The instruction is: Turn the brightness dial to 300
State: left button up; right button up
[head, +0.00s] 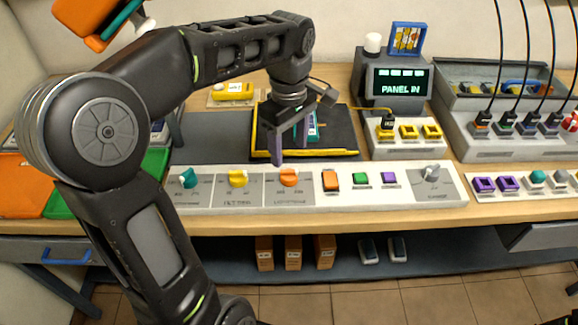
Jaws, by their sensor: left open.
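A white control panel (215,201) runs along the front of the bench. It carries a teal dial (188,178), a yellow dial (238,178), an orange dial (289,177) and a grey dial (432,172). Their labels and scale numbers are too small to read surely, so I cannot tell which is the brightness dial or its setting. My left gripper (294,148) points down, open and empty, just behind and above the orange dial, apart from it. My right gripper is not in view.
Orange, green and purple buttons (361,178) sit right of the orange dial. Cabled plugs (503,124) stand at right. My left arm covers the left side.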

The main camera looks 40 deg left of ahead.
aim_at(289, 171)
pick_arm(q)
jog(key=shift+f, duration=0.4)
notch_tip(289, 171, down, 7)
jog(key=shift+f, duration=0.1)
jog(key=shift+c, duration=0.6)
grip_shut()
